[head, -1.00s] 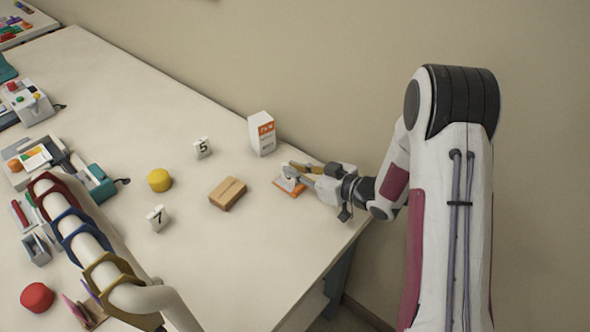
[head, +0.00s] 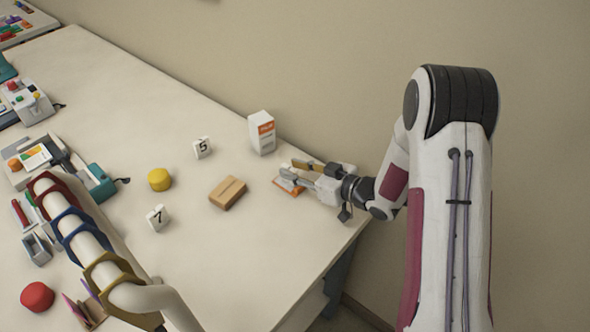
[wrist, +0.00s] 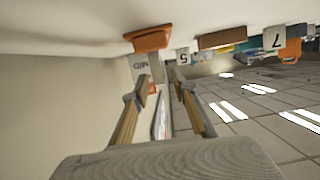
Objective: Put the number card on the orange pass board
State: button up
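The orange pass board (head: 291,189) lies near the table's right corner in the head view, partly hidden under my gripper. In the wrist view the orange board (wrist: 150,38) is at the top, just beyond the fingertips. A white number card "5" (head: 202,148) and a white number card "7" (head: 158,218) stand on the table to the left.
A white and orange box (head: 262,133) stands behind the board by the wall. A brown block (head: 228,192) and a yellow cylinder (head: 160,180) lie to the left. A post with coloured rings (head: 75,230) and machines crowd the left side.

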jog(key=shift+r, duration=0.15)
jog(key=v, duration=1.2)
dwell(0.6)
